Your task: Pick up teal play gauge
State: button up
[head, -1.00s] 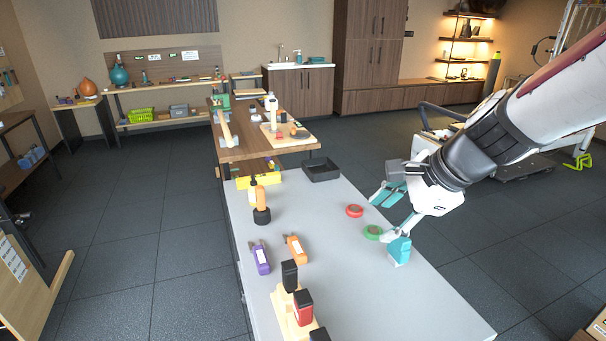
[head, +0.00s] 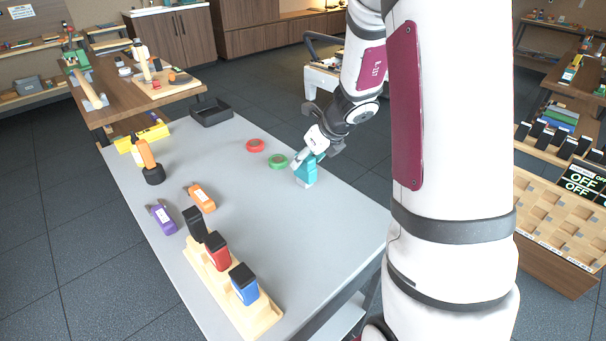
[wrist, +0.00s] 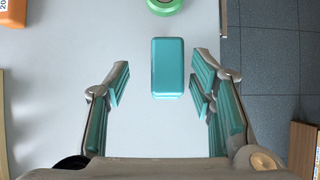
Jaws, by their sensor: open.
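The teal play gauge (head: 306,175) stands on the grey table near its right edge, beside a green tape roll. In the wrist view the gauge (wrist: 168,67) is a rounded teal block seen from above, with its near end at the mouth of the jaws. My gripper (head: 309,158) is low over the table at the gauge and partly overlaps it in the head view. In the wrist view my gripper (wrist: 162,85) is open, with teal-padded fingers on both sides. A gap shows on each side of the gauge, narrower on the right.
A green roll (head: 278,161) and a red roll (head: 255,145) lie left of the gauge. The table's middle is clear.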

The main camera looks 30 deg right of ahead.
jog(key=shift+d+b+x, duration=0.15)
jog(key=shift+b+x, duration=0.3)
jog(key=shift+x, duration=1.1)
jog(key=shift+d+b+x, duration=0.15)
jog(key=shift+b+x, duration=0.25)
jog(key=shift+x, duration=1.2)
jog(key=shift+w+r, duration=0.15)
jog(key=shift+w, duration=0.05)
grip_shut()
